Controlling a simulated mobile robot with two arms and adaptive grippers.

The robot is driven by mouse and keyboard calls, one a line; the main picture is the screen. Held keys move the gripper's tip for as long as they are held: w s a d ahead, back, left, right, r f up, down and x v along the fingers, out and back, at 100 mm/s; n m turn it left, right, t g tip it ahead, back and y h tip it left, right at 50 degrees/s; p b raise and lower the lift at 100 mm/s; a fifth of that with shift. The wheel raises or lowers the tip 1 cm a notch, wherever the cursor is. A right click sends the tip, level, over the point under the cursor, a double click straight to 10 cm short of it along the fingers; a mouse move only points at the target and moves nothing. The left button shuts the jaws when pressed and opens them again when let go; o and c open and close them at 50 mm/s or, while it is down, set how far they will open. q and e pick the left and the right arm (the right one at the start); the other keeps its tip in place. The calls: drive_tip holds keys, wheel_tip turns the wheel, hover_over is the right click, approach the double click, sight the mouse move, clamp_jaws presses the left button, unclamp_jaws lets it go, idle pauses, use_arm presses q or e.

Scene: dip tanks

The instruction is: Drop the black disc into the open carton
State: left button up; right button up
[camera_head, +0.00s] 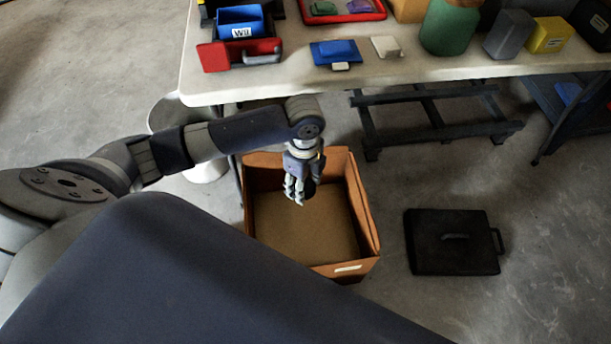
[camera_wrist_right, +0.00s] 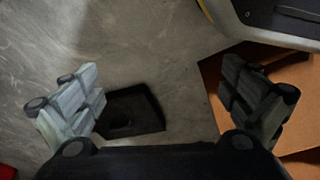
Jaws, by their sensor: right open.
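The open carton (camera_head: 360,215) stands on the floor in the middle of the head view, its brown inside bare where I can see it. It also shows at the right of the right wrist view (camera_wrist_right: 210,85).
A flat black case (camera_head: 452,245) with a handle lies on the floor right of the carton. A white table (camera_head: 290,85) behind holds a blue bin (camera_head: 240,22), a red tool (camera_head: 214,57), a green jar (camera_head: 449,27) and several boxes. Floor between carton and case is clear.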

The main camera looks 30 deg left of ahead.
drive_tip(key=shift+w+r+t+b, duration=0.8)
drive_tip(key=shift+w+r+b, duration=0.6)
drive_tip(key=shift+r+b, duration=5.4)
use_arm(q)
drive_tip(key=w+a+f+m+b, duration=0.1)
drive_tip(key=w+f+m, duration=0.2)
drive_tip(key=f+m, duration=0.4)
drive_tip(key=w+a+f+m, duration=0.2)
drive_tip(key=f+m, duration=0.4)
drive_tip(key=f, duration=0.5)
drive_tip(key=shift+w+m+b, duration=0.4)
drive_tip(key=shift+w, duration=0.4)
use_arm(e)
drive_tip(key=w+a+r+t, duration=0.2)
drive_tip(key=w+t, duration=0.1)
drive_tip(key=w, duration=0.2)
drive_tip(key=w+a+r+t+y, duration=0.1)
drive_tip(key=w+r+t, duration=0.2)
drive_tip(key=w, duration=0.3)
drive_tip(key=shift+a+y, duration=0.3)
drive_tip(key=shift+a, duration=0.05)
use_arm(q)
drive_tip(key=shift+a, duration=0.1)
use_arm(e)
drive_tip(key=shift+r, duration=0.1)
use_arm(q)
drive_tip(key=o, duration=1.1)
drive_tip(key=shift+o, duration=0.2)
